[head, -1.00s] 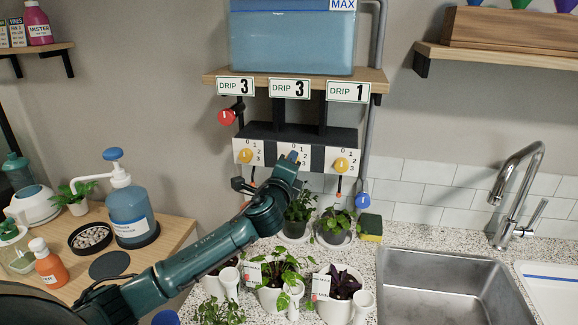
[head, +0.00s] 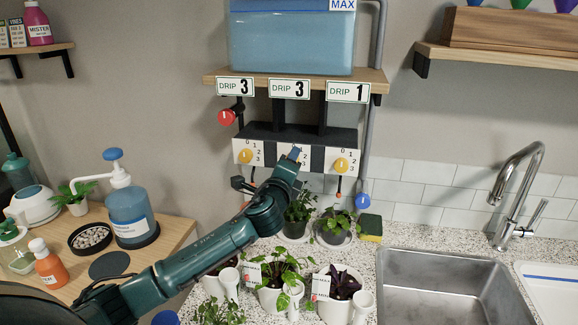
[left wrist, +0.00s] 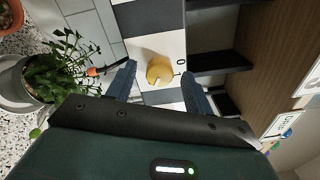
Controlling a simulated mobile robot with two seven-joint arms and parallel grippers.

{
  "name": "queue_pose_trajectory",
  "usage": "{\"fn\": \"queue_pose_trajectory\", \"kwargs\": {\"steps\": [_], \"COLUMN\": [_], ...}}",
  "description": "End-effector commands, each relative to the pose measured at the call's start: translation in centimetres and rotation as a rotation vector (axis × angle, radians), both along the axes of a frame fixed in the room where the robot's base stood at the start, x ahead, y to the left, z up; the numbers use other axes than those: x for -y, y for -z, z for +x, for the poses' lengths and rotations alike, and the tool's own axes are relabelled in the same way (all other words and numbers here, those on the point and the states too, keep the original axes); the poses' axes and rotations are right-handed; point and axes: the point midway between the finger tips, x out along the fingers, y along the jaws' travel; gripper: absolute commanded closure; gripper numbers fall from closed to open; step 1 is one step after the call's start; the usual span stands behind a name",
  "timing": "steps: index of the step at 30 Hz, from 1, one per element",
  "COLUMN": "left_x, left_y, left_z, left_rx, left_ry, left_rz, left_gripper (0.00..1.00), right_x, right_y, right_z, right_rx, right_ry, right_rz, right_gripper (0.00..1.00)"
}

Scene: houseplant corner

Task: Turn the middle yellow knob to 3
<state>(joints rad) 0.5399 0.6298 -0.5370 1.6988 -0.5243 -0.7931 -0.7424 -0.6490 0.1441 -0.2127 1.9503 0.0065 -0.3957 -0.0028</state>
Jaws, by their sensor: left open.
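The middle yellow knob (left wrist: 159,70) shows in the left wrist view on a white panel, with the marks 0 and 1 beside it. Its pointer setting is too small to read. My left gripper (left wrist: 158,76) is open, with one blue fingertip on each side of the knob; I cannot tell whether they touch it. In the head view my left gripper (head: 294,157) is at the middle dial and hides that knob. The left yellow knob (head: 246,156) and right yellow knob (head: 340,165) are in sight. My right gripper is not in view.
Drip signs reading 3, 3 and 1 hang on the shelf edge (head: 378,79) under the blue tank (head: 292,40). A red valve (head: 227,117) sits left of the dials. Potted plants (head: 280,275) stand below my arm. A sink (head: 450,285) is at right.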

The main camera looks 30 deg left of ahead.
Motion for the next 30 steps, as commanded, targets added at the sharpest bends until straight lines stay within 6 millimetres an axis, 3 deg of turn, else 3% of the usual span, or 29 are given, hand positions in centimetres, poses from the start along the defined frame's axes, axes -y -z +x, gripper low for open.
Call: {"fn": "queue_pose_trajectory", "kwargs": {"steps": [8, 21, 30], "left_x": [0.3, 2.4, 3.1], "left_y": [0.3, 0.5, 0.4], "left_z": [-1.2, -9.8, -12.7], "left_rx": [-0.001, -0.001, 0.000], "left_ry": [0.002, 0.002, 0.000], "left_rz": [-0.001, 0.000, 0.000], "left_gripper": [0.48, 0.48, 0.48], "right_x": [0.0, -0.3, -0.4], "right_y": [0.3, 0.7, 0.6], "right_z": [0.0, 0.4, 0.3], "right_rx": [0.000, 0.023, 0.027], "right_ry": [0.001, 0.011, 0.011], "right_rz": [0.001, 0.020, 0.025], "right_gripper": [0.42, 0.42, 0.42]}}
